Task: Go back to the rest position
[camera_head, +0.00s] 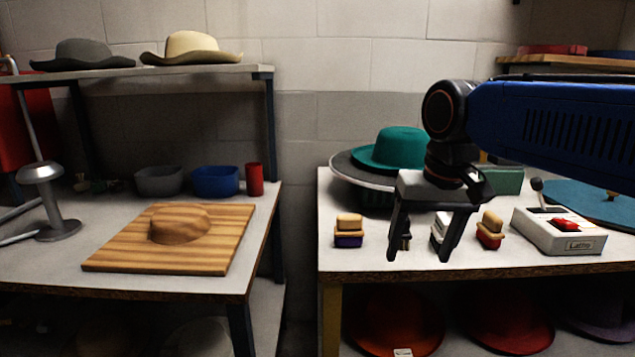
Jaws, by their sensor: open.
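My gripper (420,250) hangs from my blue arm on the right side of the view, with its two dark fingers pointing down and spread apart. It is open and nothing shows between the fingers except objects on the table behind. It is in front of the right table (380,262). A teal hat (388,150) sits on a round grey-rimmed base (345,168) just behind and left of the gripper. My wrist covers part of the hat's right side.
A control box (560,238) with a lever and red button stands right of the gripper. Small brushes (348,232) line the table. The left table holds a wooden hat block (180,224) and bowls (216,182). Two hats (188,48) rest on a shelf. A gap separates the tables.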

